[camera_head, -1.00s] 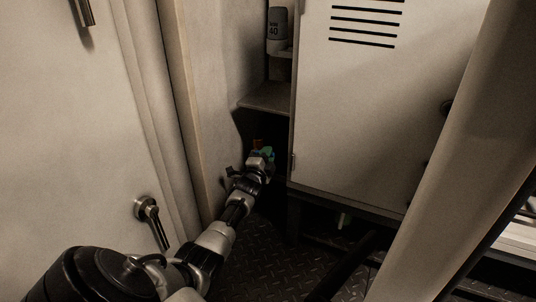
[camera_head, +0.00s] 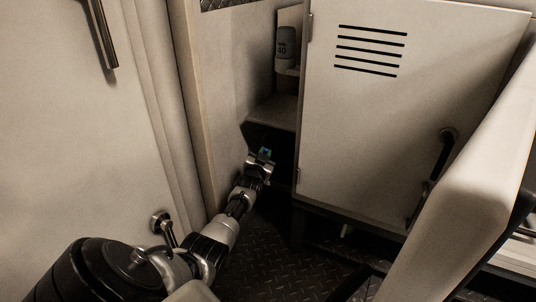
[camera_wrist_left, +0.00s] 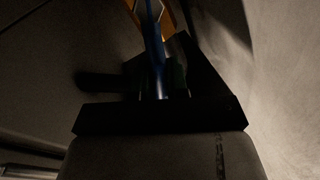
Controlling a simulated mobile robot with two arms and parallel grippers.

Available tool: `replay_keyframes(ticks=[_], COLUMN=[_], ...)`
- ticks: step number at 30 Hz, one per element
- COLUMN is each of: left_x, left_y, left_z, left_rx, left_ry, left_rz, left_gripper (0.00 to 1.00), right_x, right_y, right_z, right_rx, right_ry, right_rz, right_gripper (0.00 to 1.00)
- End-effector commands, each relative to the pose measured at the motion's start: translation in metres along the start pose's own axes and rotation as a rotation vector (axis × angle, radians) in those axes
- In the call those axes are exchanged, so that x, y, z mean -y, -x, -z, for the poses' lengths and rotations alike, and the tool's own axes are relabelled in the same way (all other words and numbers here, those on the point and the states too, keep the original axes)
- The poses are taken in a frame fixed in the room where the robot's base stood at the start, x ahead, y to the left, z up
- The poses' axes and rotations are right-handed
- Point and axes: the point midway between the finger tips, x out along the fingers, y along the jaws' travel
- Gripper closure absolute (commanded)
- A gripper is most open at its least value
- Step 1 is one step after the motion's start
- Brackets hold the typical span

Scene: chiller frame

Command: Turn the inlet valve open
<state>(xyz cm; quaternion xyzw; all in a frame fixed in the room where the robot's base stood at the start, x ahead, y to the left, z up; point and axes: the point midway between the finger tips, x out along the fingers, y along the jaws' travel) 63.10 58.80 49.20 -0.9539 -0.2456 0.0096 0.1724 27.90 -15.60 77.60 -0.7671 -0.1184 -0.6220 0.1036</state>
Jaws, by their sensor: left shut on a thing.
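My left gripper (camera_head: 263,160) reaches into the dark gap below the small shelf, left of the cabinet door. A small blue-teal part (camera_head: 266,153) shows at its fingertips. In the left wrist view, the dark fingers of the gripper (camera_wrist_left: 160,90) are shut on a narrow blue bar (camera_wrist_left: 155,45), which looks like the inlet valve's lever. An orange-yellow piece (camera_wrist_left: 172,16) is just beyond it. The valve body is hidden in shadow and behind my gripper, so I cannot tell the valve's angle. My right gripper is not in view.
A pale cabinet door (camera_head: 400,130) with slots stands right of the gap. A bottle-like container (camera_head: 286,48) is above the shelf (camera_head: 275,112). A pale door (camera_head: 75,130) with a metal handle (camera_head: 162,226) is at the left. Dark tread-plate floor (camera_head: 275,260) lies below.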

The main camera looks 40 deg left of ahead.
Motion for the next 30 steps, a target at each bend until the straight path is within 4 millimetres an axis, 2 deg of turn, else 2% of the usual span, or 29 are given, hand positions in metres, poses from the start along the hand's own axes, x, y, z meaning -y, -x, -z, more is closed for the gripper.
replay_keyframes(ticks=[6, 15, 30], left_x=[0.011, 0.021, 0.026], left_y=[-0.002, -0.004, -0.005], left_z=[-0.001, -0.005, -0.007], left_rx=[0.038, 0.071, 0.087], left_ry=[0.177, 0.347, 0.428], left_rz=[-0.001, -0.001, 0.003], left_gripper=[1.00, 1.00, 1.00], right_x=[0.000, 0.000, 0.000], right_y=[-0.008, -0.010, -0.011], right_z=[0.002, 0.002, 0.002], right_rx=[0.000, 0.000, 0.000], right_ry=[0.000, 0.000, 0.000], right_rz=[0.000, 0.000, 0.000], right_gripper=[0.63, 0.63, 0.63])
